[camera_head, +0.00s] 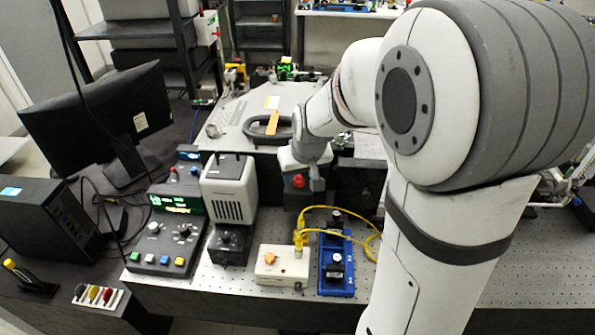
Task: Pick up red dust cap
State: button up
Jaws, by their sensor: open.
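A red round cap (297,181) shows on the dark block at the front of the large grey instrument; I take it for the red dust cap. My gripper (311,186) is just above and to the right of it, pointing down. It is open, and the fingers are small and partly unclear here. I cannot tell whether a finger touches the cap. A small holder (82,300) at the front left also bears a red piece (107,296) beside yellow and dark ones.
A white box (270,270) with yellow cables (327,208) stands in front, beside a blue tray (350,262). A control box (150,240) and a grey lamp-like unit (230,190) stand to the left. The perforated bench (540,270) at right is mostly clear.

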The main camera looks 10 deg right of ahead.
jog(key=shift+w+f, duration=0.1)
jog(key=shift+f, duration=0.25)
jog(key=c, duration=1)
